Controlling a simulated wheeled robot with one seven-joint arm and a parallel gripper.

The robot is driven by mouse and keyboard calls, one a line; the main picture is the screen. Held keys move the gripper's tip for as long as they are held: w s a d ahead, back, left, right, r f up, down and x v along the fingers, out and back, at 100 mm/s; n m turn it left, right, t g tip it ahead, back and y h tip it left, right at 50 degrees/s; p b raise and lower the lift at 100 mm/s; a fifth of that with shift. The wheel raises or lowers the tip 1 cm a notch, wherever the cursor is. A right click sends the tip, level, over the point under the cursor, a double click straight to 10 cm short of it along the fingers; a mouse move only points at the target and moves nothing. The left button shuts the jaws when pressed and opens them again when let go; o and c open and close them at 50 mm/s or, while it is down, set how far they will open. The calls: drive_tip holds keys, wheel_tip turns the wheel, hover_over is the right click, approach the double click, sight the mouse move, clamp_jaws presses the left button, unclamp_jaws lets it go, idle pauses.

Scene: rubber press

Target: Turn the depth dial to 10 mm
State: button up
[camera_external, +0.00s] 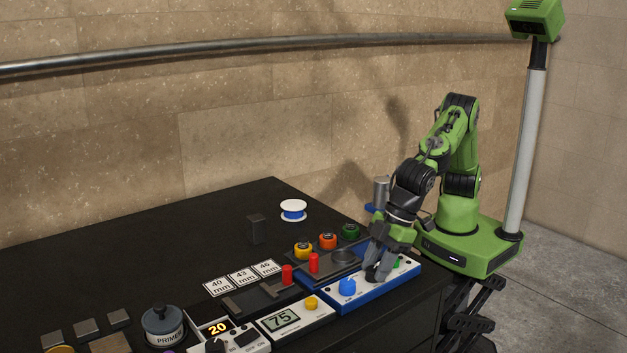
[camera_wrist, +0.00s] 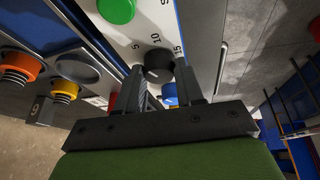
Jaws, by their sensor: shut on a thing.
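The depth dial (camera_wrist: 158,60) is a round black knob on a white panel (camera_wrist: 152,18), with the numbers 5, 10 and 15 printed around it in the wrist view. My gripper (camera_wrist: 161,72) is shut on the dial, one dark finger on each side of it. A small light mark shows on the knob, but I cannot tell which number it points to. In the external view my gripper (camera_external: 374,277) reaches down onto the blue-and-white panel (camera_external: 407,273), and the fingers largely hide the dial there.
A blue knob (camera_external: 347,287) sits close left of my gripper, and a green button (camera_wrist: 116,10) is on the same panel. The back of the black table (camera_external: 180,235) is mostly clear.

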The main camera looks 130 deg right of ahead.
drive_tip(key=m+p, duration=0.2)
drive_tip(key=m+h+p, duration=0.1)
drive_tip(key=m, duration=0.1)
drive_tip(key=shift+a+r+m+g+h+p, duration=0.2)
drive_tip(key=shift+m+g+h+p, duration=0.1)
drive_tip(key=shift+g+p, duration=0.1)
drive_tip(key=m+g+h+p, duration=0.1)
drive_tip(key=m+p, duration=0.1)
drive_tip(key=m, duration=0.1)
drive_tip(key=shift+w+f+p, duration=0.1)
drive_tip(key=shift+w+p, duration=0.05)
drive_tip(key=shift+p, duration=0.25)
drive_tip(key=shift+f+m, duration=0.1)
drive_tip(key=shift+m, duration=0.3)
drive_tip(key=o, duration=1)
drive_tip(key=shift+o, duration=0.2)
drive_tip(key=p+v, duration=0.4)
drive_tip(key=v, duration=1.1)
drive_tip(key=shift+r+p, duration=0.3)
drive_tip(key=shift+r, duration=0.1)
drive_tip(key=shift+a, duration=0.15)
